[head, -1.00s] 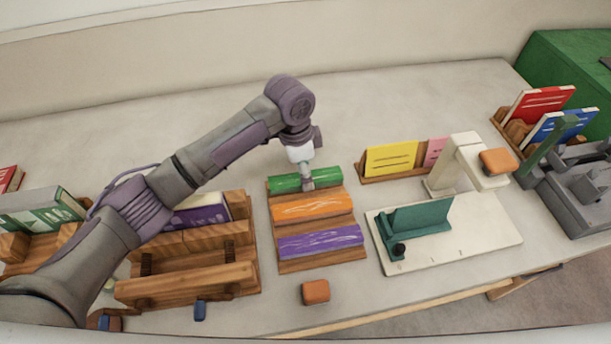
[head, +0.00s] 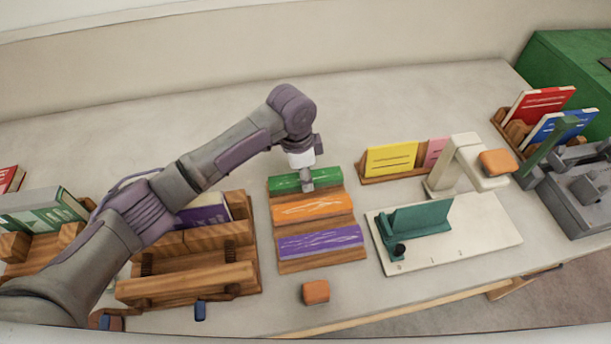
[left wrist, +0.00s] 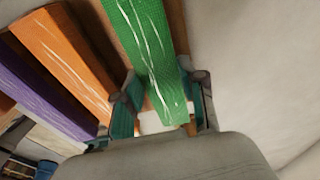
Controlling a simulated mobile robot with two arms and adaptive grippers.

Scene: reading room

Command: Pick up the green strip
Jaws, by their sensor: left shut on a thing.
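The green strip (head: 288,183) lies along the far step of the wooden stepped rack (head: 337,264), with orange and purple strips on the nearer steps. My left gripper (head: 307,184) is over its right part, pointing down. In the left wrist view the green strip (left wrist: 150,50) passes between the two fingers of the left gripper (left wrist: 160,105), which are shut on it. The strip still appears at the level of its step; I cannot tell whether it is clear of it. My right gripper is not in view.
The orange strip (head: 312,207) and purple strip (head: 320,242) sit close by in the rack. An orange block (head: 315,292) lies in front. A pale board (head: 480,232) with a green fixture stands right, a wooden book holder (head: 185,288) left. The table behind is clear.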

